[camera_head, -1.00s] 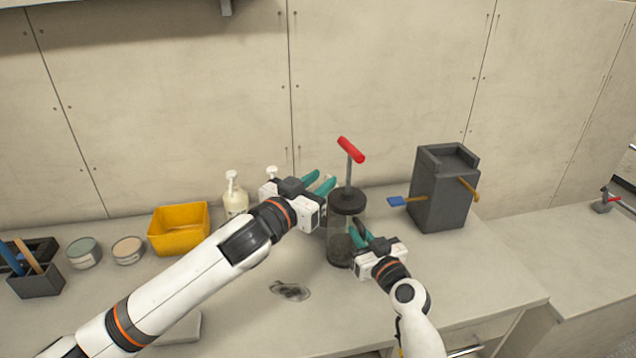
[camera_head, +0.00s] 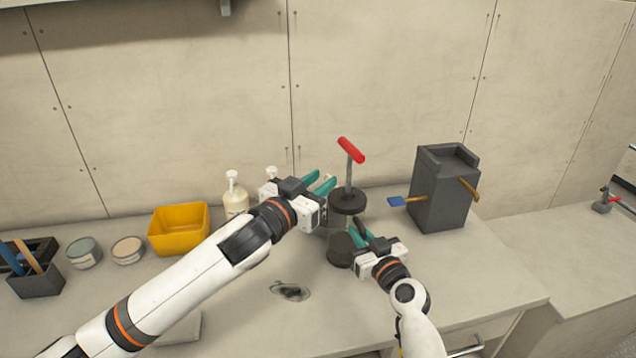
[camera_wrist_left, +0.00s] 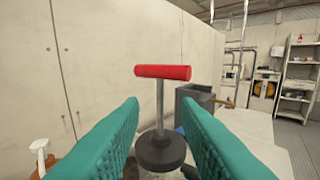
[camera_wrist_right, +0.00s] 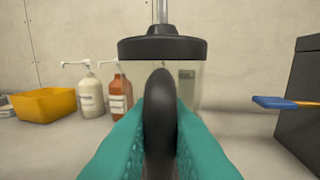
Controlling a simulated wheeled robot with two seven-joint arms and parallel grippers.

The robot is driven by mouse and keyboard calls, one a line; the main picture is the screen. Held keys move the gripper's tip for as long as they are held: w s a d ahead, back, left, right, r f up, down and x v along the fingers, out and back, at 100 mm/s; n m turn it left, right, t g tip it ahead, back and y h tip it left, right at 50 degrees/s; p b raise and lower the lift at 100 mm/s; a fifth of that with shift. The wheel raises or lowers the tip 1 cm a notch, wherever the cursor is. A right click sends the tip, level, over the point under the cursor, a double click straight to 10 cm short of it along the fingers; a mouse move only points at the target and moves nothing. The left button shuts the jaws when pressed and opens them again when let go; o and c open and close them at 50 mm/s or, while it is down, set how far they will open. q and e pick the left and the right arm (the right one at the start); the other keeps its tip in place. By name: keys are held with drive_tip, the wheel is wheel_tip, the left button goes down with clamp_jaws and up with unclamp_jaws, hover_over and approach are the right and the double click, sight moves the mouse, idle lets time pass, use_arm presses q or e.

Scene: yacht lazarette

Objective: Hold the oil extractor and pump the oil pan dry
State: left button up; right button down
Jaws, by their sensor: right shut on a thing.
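The oil extractor (camera_head: 347,202) stands upright on the bench, a clear cylinder with a black lid and dark base. Its red T-handle (camera_head: 351,150) is raised on a grey rod; it also shows in the left wrist view (camera_wrist_left: 163,72). My right gripper (camera_head: 362,236) is shut on the extractor's black side grip (camera_wrist_right: 159,115). My left gripper (camera_head: 322,184) is open and empty, left of the rod and below the red handle, its fingers pointing toward it. The oil pan (camera_head: 291,291) looks like a small shallow dish with a dark patch, in front of the extractor.
A dark grey box (camera_head: 443,190) with a blue-ended tool stands right of the extractor. A yellow bin (camera_head: 179,230), pump bottles (camera_head: 235,196), tins (camera_head: 84,252) and a tool holder (camera_head: 36,280) line the left. The bench front around the pan is mostly clear.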

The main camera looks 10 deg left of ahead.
sight(350, 156)
use_arm(q)
drive_tip(key=c, duration=0.3)
drive_tip(key=shift+w+a+r, duration=0.1)
drive_tip(key=shift+w+r, duration=0.2)
drive_tip(key=shift+r, duration=0.05)
drive_tip(key=c, duration=0.3)
drive_tip(key=w+r+h, duration=0.1)
drive_tip(key=w+r+m+t+h, duration=0.1)
drive_tip(key=r, duration=0.1)
drive_tip(key=w+a+r+h, duration=0.1)
drive_tip(key=r, duration=0.1)
drive_tip(key=shift+w+a+r, duration=0.1)
drive_tip(key=shift+r, duration=0.15)
clamp_jaws()
drive_tip(key=w+a+r+m+g+h, duration=0.25)
drive_tip(key=a+m+g+h, duration=0.3)
drive_tip(key=m+g, duration=0.4)
drive_tip(key=w+d+f+n+g, duration=0.1)
drive_tip(key=w+d+f+g, duration=0.1)
drive_tip(key=d, duration=0.7)
drive_tip(key=shift+w+d+f+n+y, duration=0.35)
drive_tip(key=shift+w+f, duration=0.2)
drive_tip(key=shift+f, duration=0.55)
